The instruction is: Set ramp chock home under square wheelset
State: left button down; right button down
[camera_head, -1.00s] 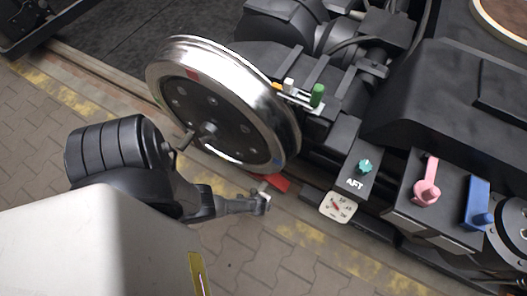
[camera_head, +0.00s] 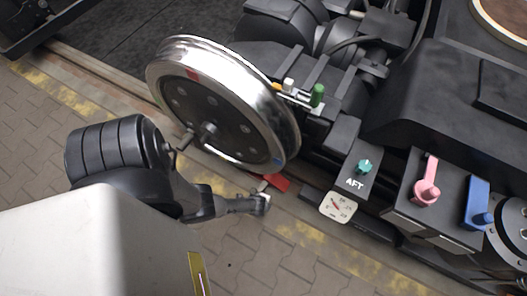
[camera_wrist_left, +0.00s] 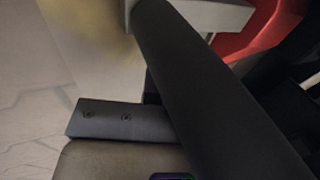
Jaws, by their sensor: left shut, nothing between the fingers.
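A red ramp chock (camera_head: 279,182) lies on the ground beside the rail, at the lower right of the bright steel wheel (camera_head: 228,105) in the head view. Whether it touches the tread cannot be told. A pale piece adjoins its near end. The chock also shows as a red shape (camera_wrist_left: 262,32) at the top right of the left wrist view, next to a pale block (camera_wrist_left: 215,14). My left gripper (camera_head: 264,202) is shut and empty, just short of the chock on its near side. A dark finger crosses the wrist view and hides part of the scene. My right gripper is out of view.
The bogie frame with an AFT plate (camera_head: 355,184), a teal knob (camera_head: 364,166) and a white dial (camera_head: 338,207) stands right of the chock. Pink (camera_head: 426,182) and blue (camera_head: 477,205) handles are farther right. Paving (camera_head: 250,255) is clear in front.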

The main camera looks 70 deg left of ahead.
pick_arm(q)
jog(key=shift+s+a, duration=0.6)
jog(key=shift+a, duration=0.05)
jog(key=shift+s+a+p, duration=0.3)
jog(key=shift+s+a, duration=0.45)
jog(key=shift+a, duration=0.1)
jog(key=shift+s+a, duration=0.55)
jog(key=shift+a, duration=0.05)
dwell(0.6)
jog(key=shift+w+d, duration=1)
jog(key=shift+d, duration=0.1)
jog(key=shift+w+d, duration=0.9)
jog(key=shift+d, duration=0.05)
